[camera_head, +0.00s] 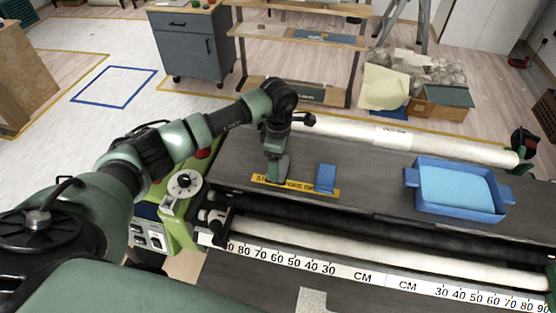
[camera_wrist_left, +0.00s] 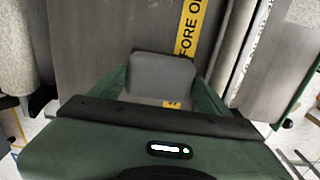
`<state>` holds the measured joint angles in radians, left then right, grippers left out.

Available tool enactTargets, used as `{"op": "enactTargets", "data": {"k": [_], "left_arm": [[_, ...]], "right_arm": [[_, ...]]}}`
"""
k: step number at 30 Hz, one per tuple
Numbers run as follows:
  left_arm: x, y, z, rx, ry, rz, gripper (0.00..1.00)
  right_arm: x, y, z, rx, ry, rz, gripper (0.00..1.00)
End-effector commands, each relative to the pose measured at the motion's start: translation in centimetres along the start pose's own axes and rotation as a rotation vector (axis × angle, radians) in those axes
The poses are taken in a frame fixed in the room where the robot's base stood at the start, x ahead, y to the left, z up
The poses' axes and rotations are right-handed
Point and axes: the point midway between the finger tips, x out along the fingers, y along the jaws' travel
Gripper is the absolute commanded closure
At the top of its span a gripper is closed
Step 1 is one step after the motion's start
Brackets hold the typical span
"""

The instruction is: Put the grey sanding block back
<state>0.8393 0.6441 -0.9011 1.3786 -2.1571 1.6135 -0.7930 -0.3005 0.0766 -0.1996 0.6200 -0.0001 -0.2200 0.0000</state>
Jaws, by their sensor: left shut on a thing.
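The grey sanding block (camera_wrist_left: 160,76) sits between the two green fingers of my left gripper (camera_head: 276,171) in the left wrist view. The left gripper is shut on it, low over the dark machine top at the yellow label strip (camera_head: 330,191). In the head view the fingers mostly hide the block, and I cannot tell whether it touches the surface. My right gripper is in neither view.
A small blue block (camera_head: 325,177) stands just right of my left gripper. A blue tray (camera_head: 461,208) with a light blue filling is farther right. A white roll (camera_head: 395,137) runs along the back, and a ruler strip (camera_head: 375,277) along the front. Dark surface between block and tray is clear.

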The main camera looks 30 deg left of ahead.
Motion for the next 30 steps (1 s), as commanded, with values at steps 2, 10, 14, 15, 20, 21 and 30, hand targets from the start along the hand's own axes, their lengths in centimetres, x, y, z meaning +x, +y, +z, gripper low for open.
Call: {"op": "enactTargets", "data": {"k": [2,10,14,15,20,21,30], "left_arm": [[0.2,0.0,0.0,0.0,0.0,0.001,0.65],[0.5,0.0,0.0,-0.001,-0.001,0.0,0.01],[0.5,0.0,0.0,-0.001,0.0,0.0,0.01],[0.5,0.0,0.0,-0.001,0.0,0.0,0.01],[0.4,0.0,0.0,-0.001,0.0,0.0,0.01],[0.3,0.0,0.0,-0.001,0.0,-0.001,0.01],[-3.0,-0.1,-0.1,0.001,0.0,0.007,0.01]], "right_arm": [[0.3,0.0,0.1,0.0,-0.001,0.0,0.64],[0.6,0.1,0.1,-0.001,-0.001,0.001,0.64],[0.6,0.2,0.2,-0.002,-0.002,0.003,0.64],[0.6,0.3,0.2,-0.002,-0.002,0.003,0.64],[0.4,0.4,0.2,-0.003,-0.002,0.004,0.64],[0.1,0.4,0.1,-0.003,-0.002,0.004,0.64],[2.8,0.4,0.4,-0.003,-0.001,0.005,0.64]]}}
